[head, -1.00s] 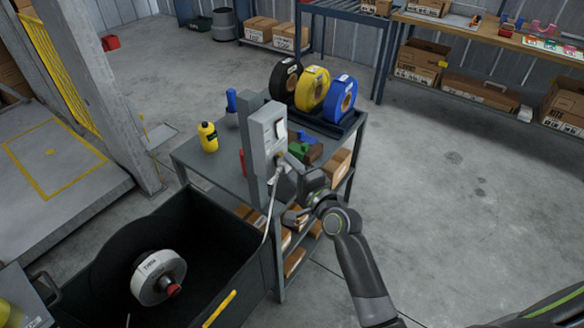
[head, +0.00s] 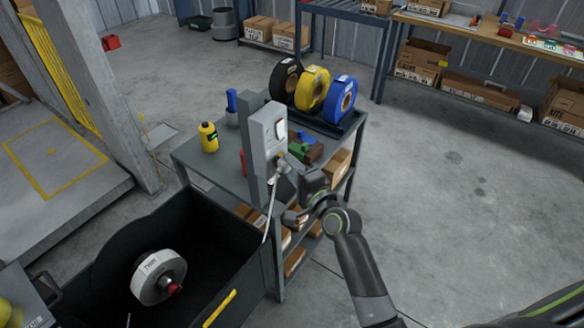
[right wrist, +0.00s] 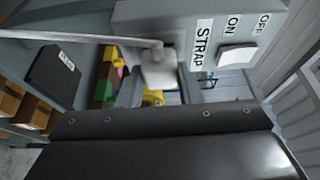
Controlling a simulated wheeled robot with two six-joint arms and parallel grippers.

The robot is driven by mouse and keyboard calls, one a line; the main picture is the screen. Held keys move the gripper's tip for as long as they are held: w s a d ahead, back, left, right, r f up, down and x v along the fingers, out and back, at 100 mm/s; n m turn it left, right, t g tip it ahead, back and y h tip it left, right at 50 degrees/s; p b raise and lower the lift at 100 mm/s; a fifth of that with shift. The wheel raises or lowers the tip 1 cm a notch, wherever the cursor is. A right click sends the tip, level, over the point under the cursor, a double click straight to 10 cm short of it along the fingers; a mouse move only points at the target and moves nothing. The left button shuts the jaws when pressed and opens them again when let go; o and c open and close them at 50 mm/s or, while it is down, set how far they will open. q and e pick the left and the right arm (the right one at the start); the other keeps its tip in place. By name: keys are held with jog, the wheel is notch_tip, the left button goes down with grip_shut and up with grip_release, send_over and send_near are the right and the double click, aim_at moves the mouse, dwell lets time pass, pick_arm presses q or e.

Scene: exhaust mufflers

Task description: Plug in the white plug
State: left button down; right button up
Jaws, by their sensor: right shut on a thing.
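The white plug (right wrist: 158,68) is in the right wrist view, with its pale cable (right wrist: 80,38) running off to the left. In the head view the cable (head: 269,210) hangs down from the plug along the post. My right gripper (head: 287,168) is shut on the plug, close against the front of the grey switch box (head: 268,132). The box has a white rocker switch (right wrist: 237,55) and a STRAP label (right wrist: 202,45). The socket is hidden, and I cannot tell whether the plug's pins are in it. My left gripper is not in view.
The box's post stands at the edge of a grey table (head: 201,163) with a yellow bottle (head: 208,138) and black, yellow and blue strap reels (head: 312,89). A black bin (head: 220,262) with a white reel (head: 158,277) stands at front left. The floor at right is clear.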

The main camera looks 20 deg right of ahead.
jog(key=shift+w+a, duration=0.35)
jog(key=shift+w, duration=0.1)
dwell(0.5)
jog(key=o, duration=1)
jog(key=b+v, duration=0.2)
jog(key=v, duration=1.5)
jog(key=shift+s+d+b, duration=0.15)
jog(key=shift+s+b, duration=0.05)
jog(key=shift+b, duration=0.15)
